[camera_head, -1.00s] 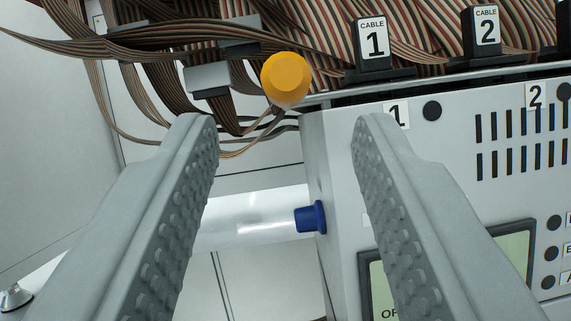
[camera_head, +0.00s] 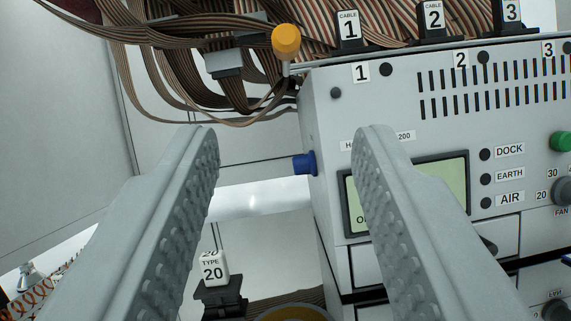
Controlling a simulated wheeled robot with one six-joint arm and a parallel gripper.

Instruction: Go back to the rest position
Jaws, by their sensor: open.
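My gripper (camera_head: 286,135) is open, with its two grey ribbed fingers wide apart and nothing between the tips. Behind and between the fingers is the left edge of a grey test handler panel (camera_head: 410,115), with a blue knob (camera_head: 304,163) on its side. A yellow-orange round knob (camera_head: 286,41) stands at the panel's top left corner, above the fingertips. The right finger hides part of a greenish display (camera_head: 445,180). No contact between the fingers and the panel can be made out.
Ribbon cables (camera_head: 190,50) hang at the upper left. Cable connectors labelled 1 (camera_head: 348,30), 2 (camera_head: 434,20) and 3 (camera_head: 512,14) line the panel top. A connector labelled TYPE 20 (camera_head: 214,270) stands low between the fingers. A green button (camera_head: 562,141) is at right.

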